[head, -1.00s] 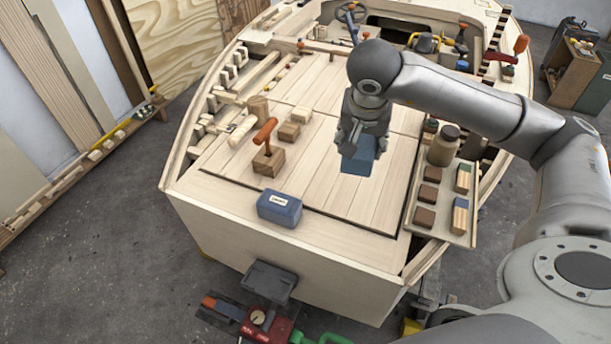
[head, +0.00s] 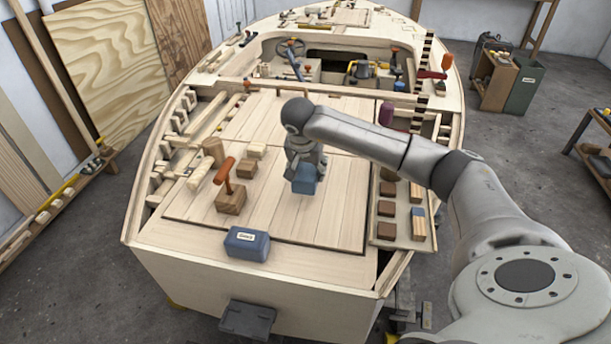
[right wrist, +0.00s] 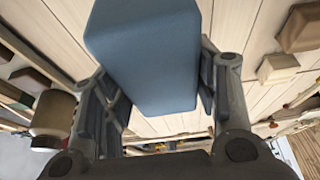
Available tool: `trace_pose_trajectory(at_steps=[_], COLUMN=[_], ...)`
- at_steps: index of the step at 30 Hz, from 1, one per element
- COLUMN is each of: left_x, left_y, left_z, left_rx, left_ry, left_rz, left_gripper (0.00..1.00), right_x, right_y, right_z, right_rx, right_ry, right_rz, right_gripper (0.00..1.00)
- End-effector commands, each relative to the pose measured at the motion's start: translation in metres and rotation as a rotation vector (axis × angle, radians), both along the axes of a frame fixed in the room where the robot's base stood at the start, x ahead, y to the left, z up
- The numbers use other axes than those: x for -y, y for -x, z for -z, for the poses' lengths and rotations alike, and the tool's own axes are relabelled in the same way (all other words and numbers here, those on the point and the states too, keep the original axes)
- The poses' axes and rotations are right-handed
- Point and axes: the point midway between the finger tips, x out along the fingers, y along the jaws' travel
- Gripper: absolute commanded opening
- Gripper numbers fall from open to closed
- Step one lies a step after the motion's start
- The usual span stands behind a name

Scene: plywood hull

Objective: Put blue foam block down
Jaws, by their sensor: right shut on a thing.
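The blue foam block (head: 304,180) is held in my right gripper (head: 304,168) over the middle of the plywood deck (head: 335,215). In the right wrist view the block (right wrist: 145,55) sits between the two dark fingers of the gripper (right wrist: 155,95), which press on its sides. The head view does not show clearly whether the block's underside touches the deck. My left gripper is not in view.
A blue labelled box (head: 247,244) lies at the deck's front edge. A wooden block with an orange-handled tool (head: 230,198) and several wood blocks stand to the left. A tray (head: 403,232) with brown blocks is at the right. Bare deck surrounds the held block.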

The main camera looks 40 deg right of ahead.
Motion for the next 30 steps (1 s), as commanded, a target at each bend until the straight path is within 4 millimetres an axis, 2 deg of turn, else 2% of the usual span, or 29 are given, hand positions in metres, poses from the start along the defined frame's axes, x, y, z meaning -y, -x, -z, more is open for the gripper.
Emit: trace_pose_trajectory(at_steps=[9, 15, 26, 27, 30], left_x=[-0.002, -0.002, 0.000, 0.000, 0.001], left_y=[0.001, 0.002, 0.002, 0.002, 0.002], left_z=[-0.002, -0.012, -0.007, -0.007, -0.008], left_rx=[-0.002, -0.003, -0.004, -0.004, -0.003], left_ry=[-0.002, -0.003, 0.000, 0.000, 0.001], left_rz=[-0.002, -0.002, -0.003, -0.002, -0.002], left_gripper=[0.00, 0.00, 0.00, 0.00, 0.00], right_x=[0.004, 0.004, 0.004, 0.005, 0.004], right_y=[-0.013, -0.013, -0.014, -0.014, -0.014], right_z=[0.017, 0.044, 0.051, 0.051, 0.050], right_rx=[0.000, -0.003, 0.001, 0.001, 0.001], right_ry=[-0.002, -0.002, 0.000, 0.000, -0.001], right_rz=[0.001, 0.000, 0.000, 0.000, 0.000], right_gripper=[0.31, 0.31, 0.31, 0.56, 0.69])
